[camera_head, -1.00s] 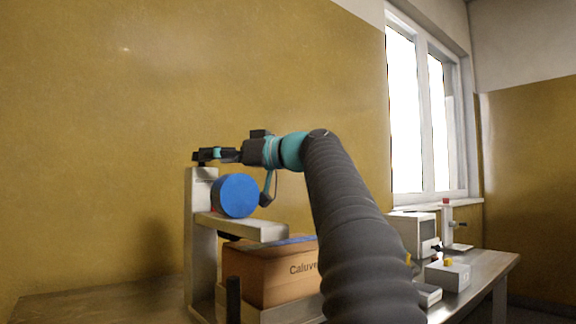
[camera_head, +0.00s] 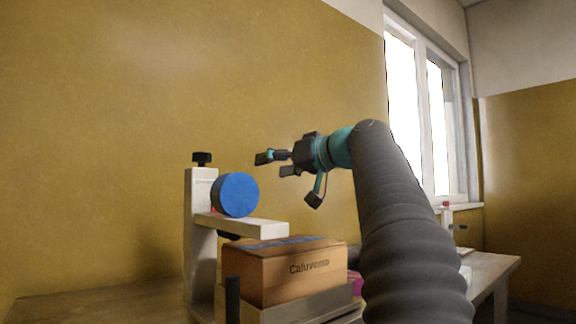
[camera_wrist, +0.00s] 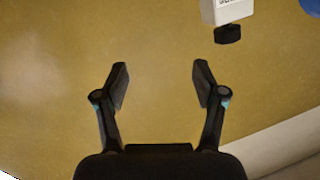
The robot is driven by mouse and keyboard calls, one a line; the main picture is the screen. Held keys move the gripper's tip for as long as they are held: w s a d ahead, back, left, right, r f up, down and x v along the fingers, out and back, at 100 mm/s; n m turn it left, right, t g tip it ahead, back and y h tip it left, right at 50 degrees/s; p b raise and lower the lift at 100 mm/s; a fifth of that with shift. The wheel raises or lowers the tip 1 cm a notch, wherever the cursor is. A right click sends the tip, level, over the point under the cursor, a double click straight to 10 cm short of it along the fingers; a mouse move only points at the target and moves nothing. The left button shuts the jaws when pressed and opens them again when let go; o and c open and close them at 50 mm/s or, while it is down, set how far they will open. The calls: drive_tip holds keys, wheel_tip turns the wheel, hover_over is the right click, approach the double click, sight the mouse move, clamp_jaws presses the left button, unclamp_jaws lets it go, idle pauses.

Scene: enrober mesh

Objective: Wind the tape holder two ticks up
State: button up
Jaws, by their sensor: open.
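The tape holder is a pale upright post (camera_head: 200,240) with a horizontal arm (camera_head: 250,227) and a blue tape roll (camera_head: 236,195). A black knob (camera_head: 202,158) sits on top of the post. In the wrist view the knob (camera_wrist: 228,34) is at the upper right, below the pale post end (camera_wrist: 226,10), with a bit of the blue roll (camera_wrist: 311,6) in the corner. My gripper (camera_head: 272,164) is right of the knob and apart from it. In the wrist view its fingers (camera_wrist: 161,85) are spread with nothing between them.
A cardboard box (camera_head: 285,272) lies under the holder's arm on a grey platform (camera_head: 310,303). A short black post (camera_head: 233,298) stands in front at left. The yellow wall (camera_head: 100,130) rises behind the bench (camera_head: 90,303). Air around my gripper is clear.

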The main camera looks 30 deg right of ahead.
drive_tip(key=shift+w+d+r+m+h+p, duration=0.1)
drive_tip(key=shift+w+d+m+h, duration=0.35)
drive_tip(key=shift+d+m+h, duration=0.45)
drive_tip(key=shift+w+d+r+m+h+p, duration=0.15)
drive_tip(key=shift+w+d+m+h, duration=0.35)
drive_tip(key=shift+h, duration=0.65)
drive_tip(key=shift+w+d+r+m+h+p, duration=0.1)
drive_tip(key=shift+w+d+m+h, duration=0.25)
drive_tip(key=shift+d+m+h, duration=0.6)
drive_tip(key=shift+a, duration=0.1)
